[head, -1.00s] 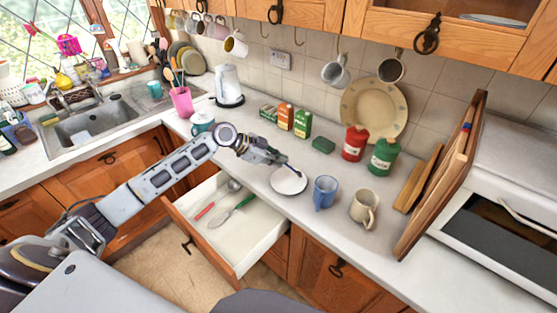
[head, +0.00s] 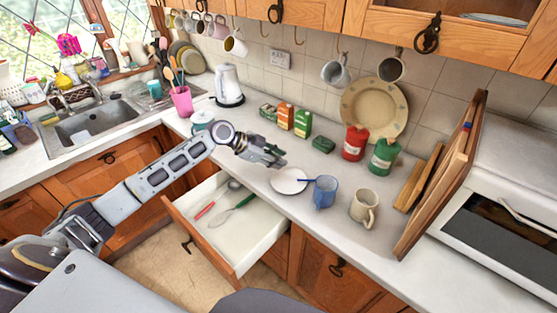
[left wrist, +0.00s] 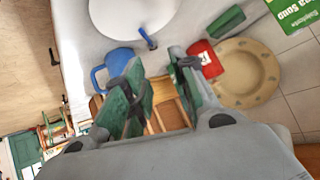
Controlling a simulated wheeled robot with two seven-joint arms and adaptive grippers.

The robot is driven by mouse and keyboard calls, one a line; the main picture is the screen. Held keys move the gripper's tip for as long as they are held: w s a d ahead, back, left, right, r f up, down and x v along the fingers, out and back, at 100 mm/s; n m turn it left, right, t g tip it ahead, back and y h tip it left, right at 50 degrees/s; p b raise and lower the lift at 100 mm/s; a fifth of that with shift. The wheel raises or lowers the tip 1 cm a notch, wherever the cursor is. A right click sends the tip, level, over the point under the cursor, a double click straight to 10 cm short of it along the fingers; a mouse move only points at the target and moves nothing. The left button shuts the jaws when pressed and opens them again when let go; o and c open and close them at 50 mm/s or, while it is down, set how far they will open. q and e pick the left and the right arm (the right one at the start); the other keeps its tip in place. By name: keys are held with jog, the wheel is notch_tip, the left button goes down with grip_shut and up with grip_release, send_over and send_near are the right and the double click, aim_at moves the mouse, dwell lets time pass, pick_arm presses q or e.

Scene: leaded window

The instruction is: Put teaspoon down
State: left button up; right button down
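The teaspoon (head: 308,179) shows as a small blue handle at the right rim of the white saucer (head: 284,184). In the left wrist view the teaspoon (left wrist: 147,38) lies over the edge of the saucer (left wrist: 118,14); I cannot make out its bowl. The blue mug (head: 324,192) stands just right of the saucer. My left gripper (head: 281,160) is above and behind the saucer, apart from the teaspoon. In the left wrist view its two fingers (left wrist: 156,74) are spread with nothing between them. My right gripper is not in view.
A cream mug (head: 364,208) stands right of the blue mug. Red (head: 354,143) and green (head: 384,156) canisters and a plate (head: 374,110) stand behind. An open drawer (head: 235,232) with utensils is below the counter's front edge. The counter left of the saucer is clear.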

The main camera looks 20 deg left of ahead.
pick_arm(q)
jog(key=b+v, duration=0.2)
jog(key=v, duration=0.9)
jog(key=shift+s+a+r, duration=0.1)
dwell(0.8)
